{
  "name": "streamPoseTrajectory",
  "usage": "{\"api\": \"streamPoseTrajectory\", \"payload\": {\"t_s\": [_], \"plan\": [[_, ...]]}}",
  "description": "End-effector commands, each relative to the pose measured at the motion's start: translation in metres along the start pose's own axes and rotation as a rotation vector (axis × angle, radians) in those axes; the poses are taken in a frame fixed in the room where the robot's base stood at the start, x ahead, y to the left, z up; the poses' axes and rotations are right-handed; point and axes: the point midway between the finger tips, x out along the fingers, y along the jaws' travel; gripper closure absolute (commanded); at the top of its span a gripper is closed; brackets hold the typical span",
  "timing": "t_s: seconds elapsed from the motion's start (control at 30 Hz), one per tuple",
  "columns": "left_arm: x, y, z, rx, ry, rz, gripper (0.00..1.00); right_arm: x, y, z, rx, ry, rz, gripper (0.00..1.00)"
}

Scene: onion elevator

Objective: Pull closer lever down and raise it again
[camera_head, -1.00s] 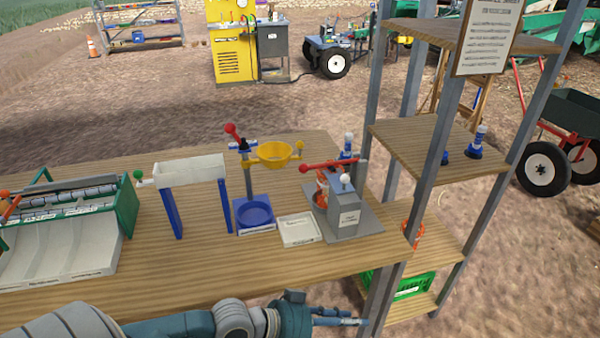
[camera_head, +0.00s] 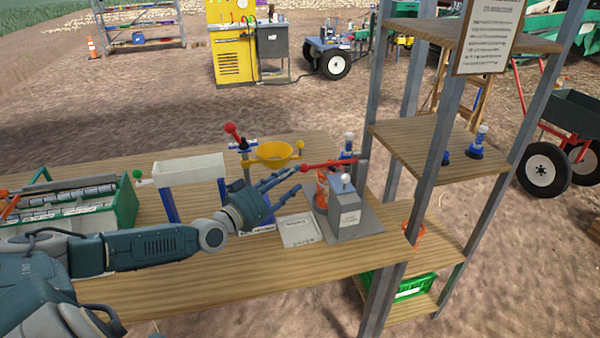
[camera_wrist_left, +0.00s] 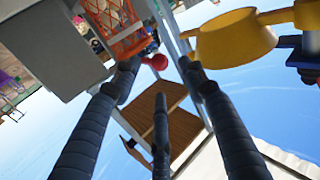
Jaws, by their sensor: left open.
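The grey closer (camera_head: 350,215) stands at the table's right end. Its red lever (camera_head: 335,163) lies nearly level across the top and points left. My left gripper (camera_head: 293,179) is open just left of the closer, fingers pointing at the lever's free end. In the wrist view, the red ball knob (camera_wrist_left: 157,61) shows between the fingertips of the left gripper (camera_wrist_left: 160,70). I cannot tell whether a finger touches it. An orange mesh basket (camera_wrist_left: 118,28) sits beside the closer's grey body (camera_wrist_left: 50,45). My right gripper is not in view.
A yellow funnel (camera_head: 275,155) on a stand is close to the left of the lever; it also shows in the wrist view (camera_wrist_left: 232,40). A shelf post (camera_head: 385,250) rises right of the closer.

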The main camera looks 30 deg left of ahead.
Motion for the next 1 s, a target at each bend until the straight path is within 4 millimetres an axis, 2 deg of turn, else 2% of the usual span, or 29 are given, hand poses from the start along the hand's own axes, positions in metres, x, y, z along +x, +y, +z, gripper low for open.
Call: {"api": "streamPoseTrajectory", "payload": {"t_s": [0.1,0.3,0.7,0.77,0.93,1.0], "plan": [[0.022,0.000,-0.001,0.000,0.006,-0.001,0.57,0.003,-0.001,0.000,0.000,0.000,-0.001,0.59],[0.046,0.000,0.000,0.000,0.002,0.000,0.57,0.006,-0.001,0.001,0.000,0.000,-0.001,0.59],[0.053,0.001,0.001,0.001,-0.002,0.002,0.57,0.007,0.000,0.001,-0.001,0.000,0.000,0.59],[0.053,0.001,0.000,0.001,-0.001,0.002,0.67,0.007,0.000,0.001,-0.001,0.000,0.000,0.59],[0.053,0.001,0.000,0.001,-0.001,0.002,1.00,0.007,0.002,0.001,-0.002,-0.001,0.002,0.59],[0.053,0.001,0.000,0.001,-0.001,0.002,1.00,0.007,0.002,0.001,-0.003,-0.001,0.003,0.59]]}}
